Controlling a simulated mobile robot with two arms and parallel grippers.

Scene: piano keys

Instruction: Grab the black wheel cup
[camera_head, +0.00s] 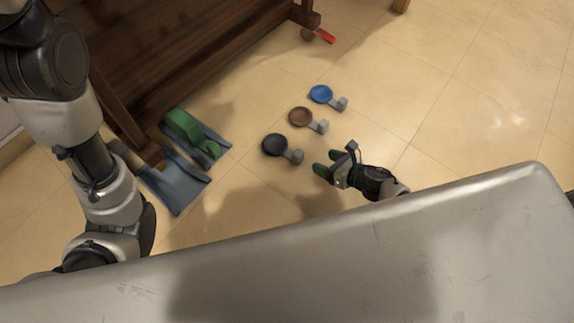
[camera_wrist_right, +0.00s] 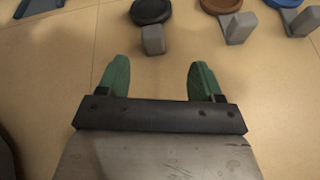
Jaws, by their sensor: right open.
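The black wheel cup (camera_head: 275,145) lies on the tiled floor, a round black dish with a grey block-like handle (camera_head: 296,156) on its right side. In the right wrist view the black cup (camera_wrist_right: 151,11) is at the top, with its grey handle (camera_wrist_right: 153,40) pointing toward my fingers. My right gripper (camera_head: 322,163) is open and empty, just right of the black cup's handle and apart from it. Its green fingertips (camera_wrist_right: 159,75) are spread in the wrist view, with the handle ahead of the gap. My left arm shows at the left, but its gripper is not visible.
A brown cup (camera_head: 300,117) and a blue cup (camera_head: 321,94) with grey handles lie beyond the black one. A blue-grey dustpan-like piece (camera_head: 175,182) and a green object (camera_head: 188,128) lie left. Dark wooden furniture (camera_head: 170,50) stands behind. Floor at right is clear.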

